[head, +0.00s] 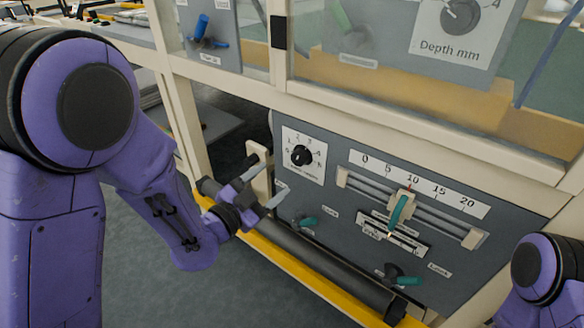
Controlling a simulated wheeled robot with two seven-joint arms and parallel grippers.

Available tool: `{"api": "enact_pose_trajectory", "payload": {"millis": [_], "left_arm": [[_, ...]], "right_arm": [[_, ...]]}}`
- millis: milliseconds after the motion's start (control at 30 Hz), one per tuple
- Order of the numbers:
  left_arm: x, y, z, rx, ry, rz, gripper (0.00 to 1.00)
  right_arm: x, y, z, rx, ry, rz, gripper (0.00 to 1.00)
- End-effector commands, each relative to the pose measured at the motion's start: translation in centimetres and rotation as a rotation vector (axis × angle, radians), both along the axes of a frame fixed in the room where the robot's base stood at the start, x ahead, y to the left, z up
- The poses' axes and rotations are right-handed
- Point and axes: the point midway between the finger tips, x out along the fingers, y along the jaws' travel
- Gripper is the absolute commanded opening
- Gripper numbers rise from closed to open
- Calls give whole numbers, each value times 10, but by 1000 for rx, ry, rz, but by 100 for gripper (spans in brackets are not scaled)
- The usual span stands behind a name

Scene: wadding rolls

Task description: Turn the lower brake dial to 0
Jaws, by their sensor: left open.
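A small black dial (300,155) sits on a white scale plate at the upper left of the grey lower panel (340,205). Numbers ring the dial, but its label and pointer setting are too small to read surely. My left gripper (267,181) is open and empty, left of and below the dial and apart from it. Its fingers point up and right, in front of the panel's left edge. My right arm shows at the lower right; its gripper is out of view.
A slider with a green handle (399,211) runs under a 0 to 20 scale. Green-handled locks (306,222) and (405,280) sit lower. A dark roller (320,262) and yellow rail run along the front. A larger "Depth mm" dial (461,15) is above.

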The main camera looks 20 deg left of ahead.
Motion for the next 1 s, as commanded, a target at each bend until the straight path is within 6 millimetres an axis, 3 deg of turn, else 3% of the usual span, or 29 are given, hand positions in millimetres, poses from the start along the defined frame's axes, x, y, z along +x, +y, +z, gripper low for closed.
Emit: {"api": "enact_pose_trajectory", "payload": {"millis": [33, 167, 233, 500, 867, 1000], "left_arm": [[4, -1, -12, 1, -8, 0, 68], [13, -4, -12, -3, -4, 9, 68], [30, -9, -1, -4, 3, 9, 68], [78, -26, -1, -5, 6, 11, 68], [87, -30, -2, -5, 7, 11, 68], [87, -30, -2, -5, 7, 11, 26]], "right_arm": [[0, 0, -25, 0, 0, 0, 43], [0, 0, -55, 0, 0, 0, 43], [0, 0, -42, 0, 1, 0, 43], [0, 0, -39, 0, 0, 0, 43], [0, 0, -40, 0, 0, 0, 43], [0, 0, -40, 0, 0, 0, 43]]}}
